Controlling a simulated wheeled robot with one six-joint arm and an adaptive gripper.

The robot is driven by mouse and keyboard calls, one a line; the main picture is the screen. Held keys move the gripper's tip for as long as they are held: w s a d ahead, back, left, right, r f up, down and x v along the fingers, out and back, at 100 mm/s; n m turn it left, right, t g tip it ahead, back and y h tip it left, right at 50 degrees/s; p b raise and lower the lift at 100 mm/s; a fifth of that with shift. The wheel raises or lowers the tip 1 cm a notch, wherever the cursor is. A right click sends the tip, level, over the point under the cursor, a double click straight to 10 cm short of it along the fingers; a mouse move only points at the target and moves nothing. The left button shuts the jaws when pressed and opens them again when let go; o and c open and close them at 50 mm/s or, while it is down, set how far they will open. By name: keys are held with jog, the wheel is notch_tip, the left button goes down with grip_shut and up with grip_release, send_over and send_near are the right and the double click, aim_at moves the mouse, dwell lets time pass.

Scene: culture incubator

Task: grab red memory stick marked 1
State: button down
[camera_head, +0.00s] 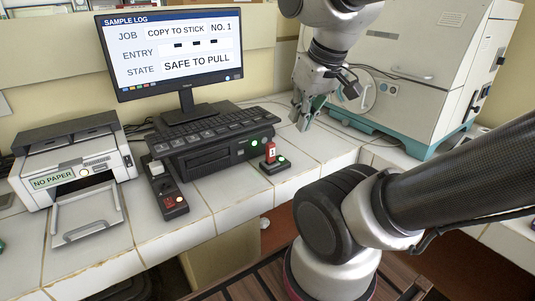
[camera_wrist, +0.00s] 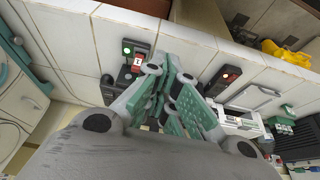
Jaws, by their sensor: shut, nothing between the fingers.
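A red memory stick marked 1 (camera_head: 271,150) stands upright in a small black dock (camera_head: 276,167) with a green light, near the front of the white tiled counter. In the wrist view the red stick (camera_wrist: 138,59) shows just left of the fingertips, beside a green light. My gripper (camera_head: 302,121) is above the counter, behind and to the right of the stick in the head view, and apart from it. In the wrist view my gripper (camera_wrist: 173,64) has its green-padded fingers together, with nothing between them.
A black strip with a red light (camera_head: 172,203) lies left of the black drive box (camera_head: 205,157). The monitor (camera_head: 175,90) reads "COPY TO STICK NO. 1" and "SAFE TO PULL". A printer (camera_head: 72,158) stands left, an incubator (camera_head: 415,75) right. Counter beside the dock is bare.

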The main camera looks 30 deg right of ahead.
dwell(0.4)
jog(key=c, duration=1.9)
grip_release()
jog(key=o, duration=0.3)
jog(key=shift+d+f, duration=0.1)
jog(key=shift+f, duration=0.25)
jog(key=o, duration=0.5)
jog(key=w+f+g, duration=0.2)
jog(key=shift+d+f, duration=0.3)
jog(key=g, duration=0.3)
send_over(271, 143)
jog(key=f, duration=0.8)
jog(key=shift+s+a+f, duration=0.1)
jog(key=shift+s+f, duration=0.1)
jog(key=shift+w+f+t, duration=0.1)
jog(key=shift+w+t, duration=0.15)
jog(key=shift+t, duration=0.15)
jog(key=shift+f, duration=3.6)
